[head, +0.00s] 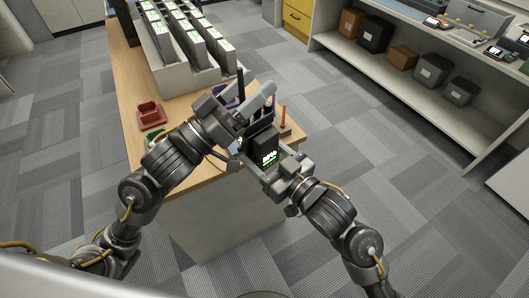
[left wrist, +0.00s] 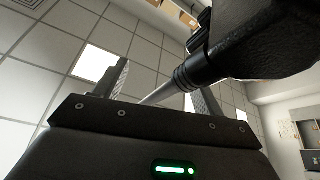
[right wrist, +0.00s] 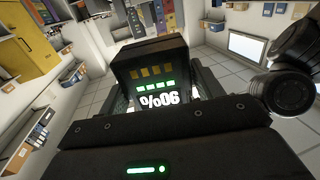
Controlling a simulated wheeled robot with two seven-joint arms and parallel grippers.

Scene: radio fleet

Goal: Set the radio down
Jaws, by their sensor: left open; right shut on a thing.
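The radio (head: 264,142) is a dark, boxy handset with a lit green and white display reading 90%. My right gripper (head: 270,168) is shut on it and holds it by the table's near right corner. The radio (right wrist: 152,62) also shows upside down between the fingers in the right wrist view. My left gripper (head: 240,108) is open beside the radio's top. In the left wrist view, a pale rod passes between its open fingers (left wrist: 160,92); I cannot tell whether they touch it. The radio's underside and any contact with the table are hidden.
The wooden table (head: 125,75) carries a grey rack (head: 160,65) with several boxed units. A shelf (head: 400,75) stands right.

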